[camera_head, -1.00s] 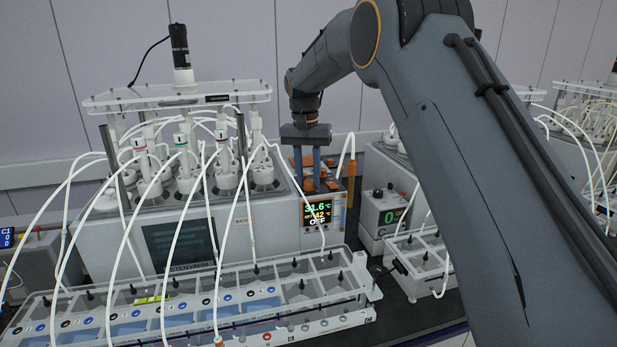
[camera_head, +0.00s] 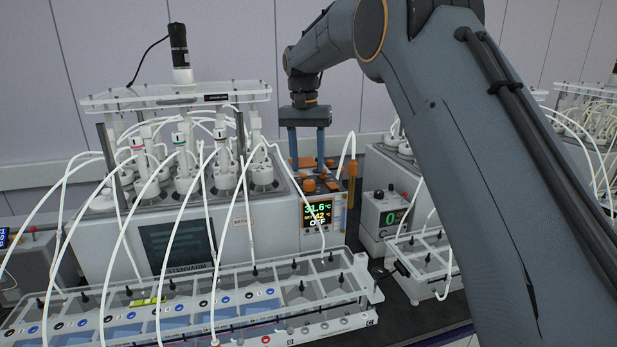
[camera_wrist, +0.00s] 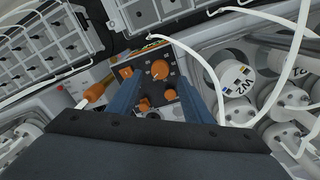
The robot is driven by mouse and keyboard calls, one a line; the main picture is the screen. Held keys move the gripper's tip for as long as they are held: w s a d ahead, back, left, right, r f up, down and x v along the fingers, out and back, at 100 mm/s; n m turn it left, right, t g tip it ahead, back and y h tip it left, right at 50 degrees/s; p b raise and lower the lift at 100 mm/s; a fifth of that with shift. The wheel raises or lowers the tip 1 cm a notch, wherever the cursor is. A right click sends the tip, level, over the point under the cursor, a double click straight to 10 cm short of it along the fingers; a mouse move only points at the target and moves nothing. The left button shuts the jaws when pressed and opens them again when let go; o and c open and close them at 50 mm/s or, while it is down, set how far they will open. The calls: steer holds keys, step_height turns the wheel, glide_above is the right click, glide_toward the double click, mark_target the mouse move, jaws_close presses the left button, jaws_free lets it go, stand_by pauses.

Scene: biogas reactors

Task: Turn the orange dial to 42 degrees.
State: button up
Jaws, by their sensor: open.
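The heating controller has a dark top panel (camera_wrist: 155,86) with several orange controls. The orange dial (camera_wrist: 160,68) appears to be the round knob with a pale pointer line in the wrist view; its exact angle is too small to read. In the head view an orange knob (camera_head: 309,186) shows on the controller, below my gripper (camera_head: 307,168). The display (camera_head: 317,214) reads 31.6 °C, 42 below it, and OFF. My gripper is open, pointing down, its two blue-grey fingers apart and empty above the panel. No contact with the dial is visible.
Smaller orange knobs (camera_wrist: 144,104) and a square orange switch (camera_wrist: 127,72) sit beside the dial. An orange-tipped tube (camera_wrist: 94,92) stands close by. White hoses (camera_head: 207,205) and reactor bottles (camera_head: 225,170) crowd the left. A grey box with a green 0 (camera_head: 390,213) stands right.

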mark_target(308, 181)
steer(key=shift+a+r+b, duration=0.1)
steer(key=shift+r+b, duration=0.25)
steer(key=shift+r, duration=1.35)
steer(key=shift+f, duration=0.1)
steer(key=s+d+f+n+t+b, duration=0.1)
steer(key=s+d+f+n+b, duration=0.15)
steer(key=s+d+f, duration=1.7)
steer(key=s+f, duration=0.1)
steer(key=s, duration=0.5)
steer(key=s+d+f+b, duration=0.1)
steer(key=s+f, duration=0.2)
steer(key=s, duration=0.5)
steer(key=shift+s+f+t+y, duration=0.15)
steer(key=shift+t+y, duration=0.15)
